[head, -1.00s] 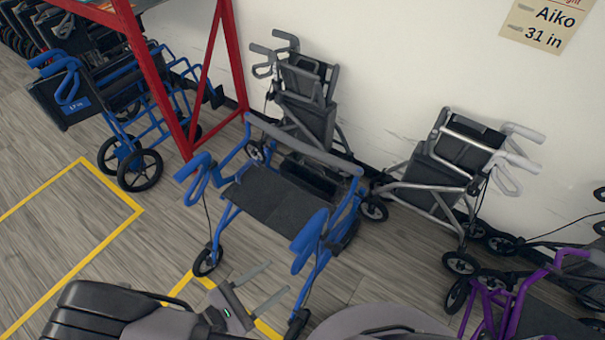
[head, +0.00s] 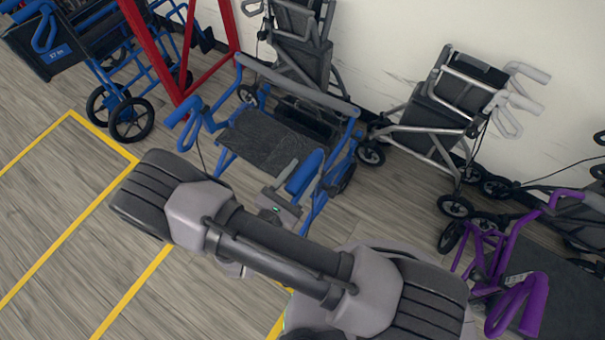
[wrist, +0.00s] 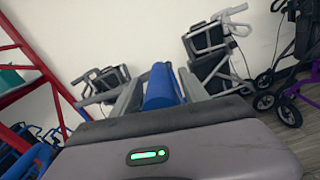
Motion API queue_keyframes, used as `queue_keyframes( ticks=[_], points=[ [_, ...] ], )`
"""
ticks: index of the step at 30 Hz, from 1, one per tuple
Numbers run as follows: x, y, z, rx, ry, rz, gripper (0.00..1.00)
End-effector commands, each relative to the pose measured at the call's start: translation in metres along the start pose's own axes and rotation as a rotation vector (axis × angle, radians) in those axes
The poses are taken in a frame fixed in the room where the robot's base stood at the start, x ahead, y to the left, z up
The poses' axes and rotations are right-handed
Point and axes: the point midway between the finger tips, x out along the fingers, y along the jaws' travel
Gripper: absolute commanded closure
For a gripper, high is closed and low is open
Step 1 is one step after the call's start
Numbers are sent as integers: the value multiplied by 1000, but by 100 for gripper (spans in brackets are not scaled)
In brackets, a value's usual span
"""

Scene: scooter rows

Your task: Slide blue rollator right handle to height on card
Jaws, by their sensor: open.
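The blue rollator (head: 265,143) stands in the middle of the head view, its dark seat facing up. Its left-side handle (head: 186,125) is free. Its right-side blue handle (head: 306,171) is at my gripper (head: 299,180). My gripper is open, with one grey finger on each side of this handle. In the wrist view the blue handle (wrist: 162,88) stands upright between the two fingers (wrist: 158,92). I cannot tell whether the fingers touch it. My arm and gripper hide part of the handle's post and the lower frame. The height card is not in view now.
A grey rollator (head: 300,45) stands close behind the blue one, and a silver one (head: 440,115) stands to the right. A purple rollator (head: 520,275) is at lower right. A red frame (head: 160,60) and another blue rollator (head: 70,45) are at left. Taped floor (head: 70,220) lies clear at left.

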Motion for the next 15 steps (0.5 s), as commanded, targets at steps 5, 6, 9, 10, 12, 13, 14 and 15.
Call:
queue_keyframes(
  ticks=[5,6,9,10,12,13,14,15],
  points=[
    [6,0,0,1,0,0,48],
    [6,0,0,1,0,0,48],
    [6,0,1,1,0,0,48],
    [6,0,1,1,0,0,48],
    [6,0,0,1,0,0,62],
    [6,0,0,1,0,0,67],
    [6,0,0,1,0,0,73],
    [6,0,0,1,0,0,81]
  ],
)
